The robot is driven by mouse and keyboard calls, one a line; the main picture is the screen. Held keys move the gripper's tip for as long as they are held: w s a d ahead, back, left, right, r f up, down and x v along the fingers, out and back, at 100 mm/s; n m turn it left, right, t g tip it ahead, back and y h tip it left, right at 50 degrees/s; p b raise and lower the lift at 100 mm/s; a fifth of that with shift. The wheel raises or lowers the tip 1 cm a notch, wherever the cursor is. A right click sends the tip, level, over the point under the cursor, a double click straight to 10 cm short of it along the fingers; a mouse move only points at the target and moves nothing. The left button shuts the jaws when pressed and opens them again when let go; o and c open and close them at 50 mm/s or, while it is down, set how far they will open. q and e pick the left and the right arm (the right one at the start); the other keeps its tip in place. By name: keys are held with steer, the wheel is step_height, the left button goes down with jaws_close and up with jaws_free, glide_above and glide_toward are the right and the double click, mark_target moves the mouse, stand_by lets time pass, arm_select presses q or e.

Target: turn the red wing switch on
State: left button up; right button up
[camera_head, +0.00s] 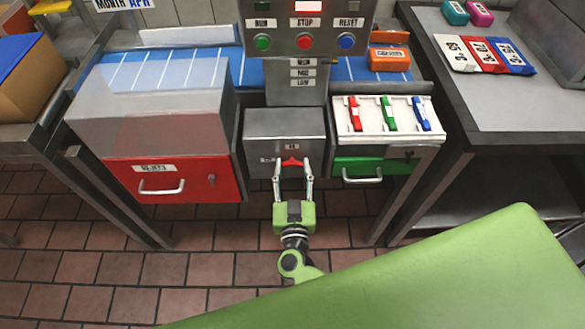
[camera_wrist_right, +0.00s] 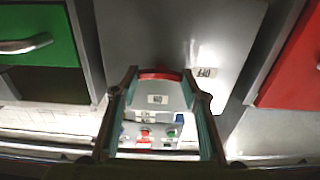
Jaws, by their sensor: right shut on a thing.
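The red wing switch (camera_head: 291,162) is on the front of a grey metal box (camera_head: 262,124) between the red and green drawers. My right gripper (camera_head: 293,169) reaches it from below, with one finger at each side, and is shut on it. In the right wrist view the red switch (camera_wrist_right: 160,76) shows as a curved bar between the fingertips of the right gripper (camera_wrist_right: 159,80). A small label (camera_head: 292,146) sits above the switch, and another label (camera_wrist_right: 206,72) is to one side. The left gripper is not in view.
A red drawer (camera_head: 205,183) stands left of the box and a green drawer (camera_head: 372,164) right of it, both with handles. A control panel (camera_head: 305,25) with green, red and blue buttons stands above. Red, green and blue clips lie on a white tray (camera_head: 399,131).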

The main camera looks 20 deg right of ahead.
steer(key=shift+m, duration=0.3)
steer(key=m, duration=0.8)
steer(key=shift+d+f, duration=0.1)
steer(key=shift+f, duration=0.05)
steer(key=shift+f+m+b, duration=0.1)
steer(key=shift+m+b, duration=1.55)
steer(key=shift+m, duration=2.95)
steer(key=o, duration=1.1)
steer(key=shift+s, duration=0.1)
